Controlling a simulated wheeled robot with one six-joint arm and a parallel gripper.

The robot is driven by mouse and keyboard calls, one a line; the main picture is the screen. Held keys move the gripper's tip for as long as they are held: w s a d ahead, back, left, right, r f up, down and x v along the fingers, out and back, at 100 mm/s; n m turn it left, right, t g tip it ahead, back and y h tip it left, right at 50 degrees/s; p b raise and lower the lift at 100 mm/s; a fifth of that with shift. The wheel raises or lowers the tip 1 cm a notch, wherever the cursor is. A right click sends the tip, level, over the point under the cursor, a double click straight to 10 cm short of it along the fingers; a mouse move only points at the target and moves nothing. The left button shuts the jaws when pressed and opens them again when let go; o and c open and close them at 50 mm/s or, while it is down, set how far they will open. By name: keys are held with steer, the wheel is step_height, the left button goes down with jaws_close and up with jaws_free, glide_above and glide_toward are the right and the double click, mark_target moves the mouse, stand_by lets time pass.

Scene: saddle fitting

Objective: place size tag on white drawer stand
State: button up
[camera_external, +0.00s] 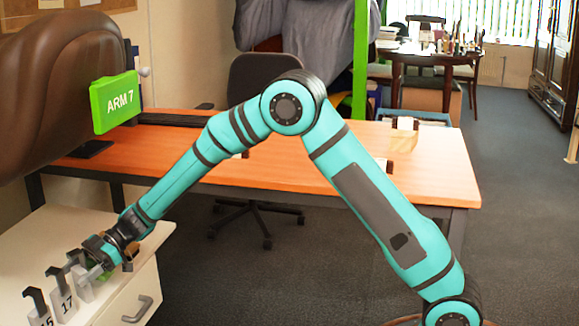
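The white drawer stand (37,235) is at the lower left, with a drawer front and a grey handle (138,309). Grey size tags with dark hooked tops stand on its top: one marked 15 (40,318), one marked 17 (65,303) and a third (82,287) whose number I cannot read. My gripper (88,268) is low over the stand's top, at the third tag. The fingers overlap this tag in the picture. I cannot tell whether they grip it or stand open around it, or whether its base touches the top.
An orange-brown desk (280,150) stands behind my arm, with a dark chair. Grey floor is open at right.

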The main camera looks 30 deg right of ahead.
steer(key=shift+r, duration=0.1)
steer(key=shift+w+d+r, duration=0.1)
steer(key=shift+d, duration=0.1)
steer(key=v, duration=1.1)
steer(key=shift+w+d+r, duration=0.1)
steer(key=shift+d+r, duration=0.05)
steer(key=shift+d, duration=0.05)
